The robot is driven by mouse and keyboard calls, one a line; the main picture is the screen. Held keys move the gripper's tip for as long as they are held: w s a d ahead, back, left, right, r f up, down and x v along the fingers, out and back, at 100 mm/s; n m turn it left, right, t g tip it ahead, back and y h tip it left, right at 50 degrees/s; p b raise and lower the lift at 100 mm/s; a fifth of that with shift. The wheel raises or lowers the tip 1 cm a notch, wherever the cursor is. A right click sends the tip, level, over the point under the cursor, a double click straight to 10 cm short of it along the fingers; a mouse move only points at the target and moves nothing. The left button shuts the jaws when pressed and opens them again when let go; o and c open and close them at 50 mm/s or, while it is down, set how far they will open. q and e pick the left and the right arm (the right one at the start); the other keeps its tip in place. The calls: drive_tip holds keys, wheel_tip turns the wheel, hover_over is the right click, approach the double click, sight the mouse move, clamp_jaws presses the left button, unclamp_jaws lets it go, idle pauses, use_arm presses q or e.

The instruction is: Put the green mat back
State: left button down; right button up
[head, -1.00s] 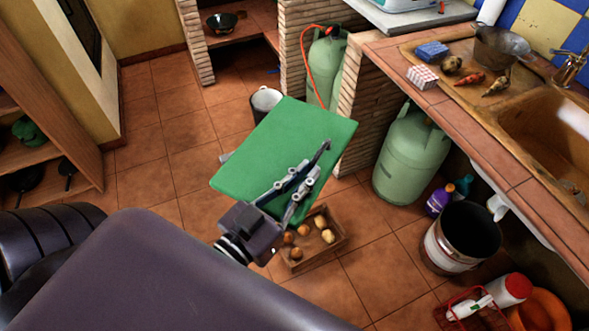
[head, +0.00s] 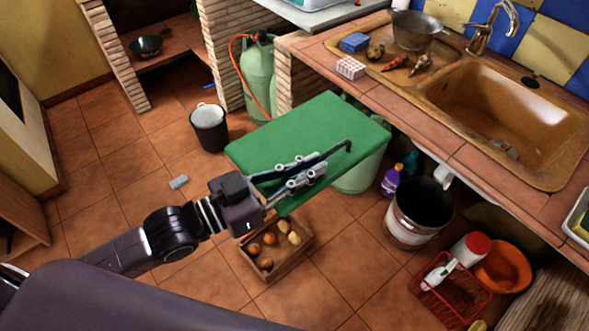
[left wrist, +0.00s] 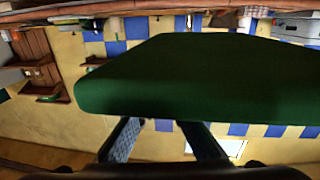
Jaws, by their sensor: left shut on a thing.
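The green mat (head: 305,135) is a flat rectangular slab, held up in the air in the middle of the head view. My left gripper (head: 318,164) is shut on the mat's near side, with its fingers along the near part of the slab. In the left wrist view the mat (left wrist: 200,80) fills the middle, and my left gripper's fingers (left wrist: 160,140) reach to its edge. The mat hides part of a green gas bottle and some floor behind it. My right gripper is not in view.
A tiled counter (head: 470,155) with a brown sink (head: 510,110) runs along the right. A wooden crate of onions and potatoes (head: 275,262), a metal bin (head: 420,212) and a red basket (head: 450,295) stand on the floor. A dark bucket (head: 209,128) stands farther back.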

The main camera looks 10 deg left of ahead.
sight(336, 171)
use_arm(q)
drive_tip(key=shift+w+d+r+m+g+h, duration=0.25)
drive_tip(key=shift+w+d+m+g+h, duration=0.1)
drive_tip(key=shift+d+m+g+h, duration=0.3)
drive_tip(key=shift+w+d+r+m+g+h, duration=0.25)
drive_tip(key=shift+w+d+m+g+h, duration=0.2)
drive_tip(key=shift+d+g, duration=0.4)
drive_tip(key=shift+w+d+r+m+g+h, duration=0.3)
drive_tip(key=shift+d+m+g+h, duration=0.1)
drive_tip(key=shift+d+m+g, duration=0.3)
drive_tip(key=shift+d+f, duration=0.1)
drive_tip(key=shift+d, duration=0.05)
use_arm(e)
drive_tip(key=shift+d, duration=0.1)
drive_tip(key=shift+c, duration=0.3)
